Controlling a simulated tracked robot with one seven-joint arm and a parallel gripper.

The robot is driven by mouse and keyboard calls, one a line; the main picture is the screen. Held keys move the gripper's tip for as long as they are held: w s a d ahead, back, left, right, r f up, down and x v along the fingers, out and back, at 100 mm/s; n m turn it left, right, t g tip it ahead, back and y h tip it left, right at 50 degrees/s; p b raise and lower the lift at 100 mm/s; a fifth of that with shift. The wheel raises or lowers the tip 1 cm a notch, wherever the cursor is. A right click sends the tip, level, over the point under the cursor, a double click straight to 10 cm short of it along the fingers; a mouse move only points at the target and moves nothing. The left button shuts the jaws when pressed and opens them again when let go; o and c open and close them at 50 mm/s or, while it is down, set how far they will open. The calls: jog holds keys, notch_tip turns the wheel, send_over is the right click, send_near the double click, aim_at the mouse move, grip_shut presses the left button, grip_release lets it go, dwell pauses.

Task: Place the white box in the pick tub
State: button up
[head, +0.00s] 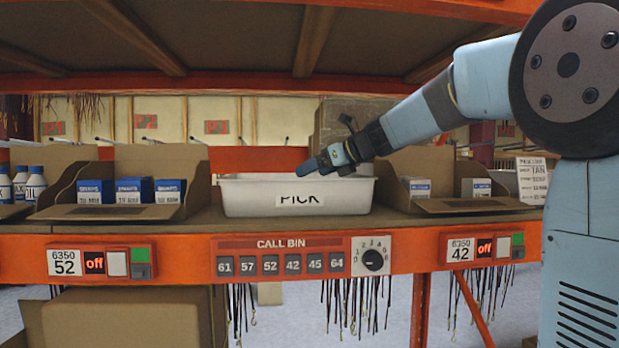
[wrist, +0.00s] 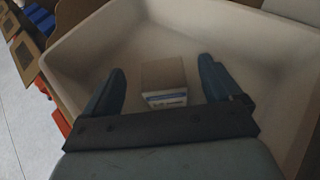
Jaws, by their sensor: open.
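The pick tub (head: 240,196) is a white bin labelled PICK in the middle of the shelf. Its wall also shows in the wrist view (wrist: 215,30). A small box (wrist: 163,76) with a white and blue label band sits inside the tub in the wrist view. Its top looks greyish-brown in the shade. My gripper (head: 303,170) reaches over the tub from the right. In the wrist view my gripper (wrist: 162,80) is open, with one finger on each side of the box and gaps between. The head view hides the tub's inside.
An open carton with blue-and-white boxes (head: 133,190) stands left of the tub, with white bottles (head: 33,184) further left. A carton with white boxes (head: 475,187) stands to the right. An orange shelf beam (head: 185,262) runs along the front, and another shelf hangs above.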

jog(key=v, duration=0.8)
jog(key=shift+s+d, duration=0.2)
jog(key=shift+c, duration=0.3)
dwell(0.7)
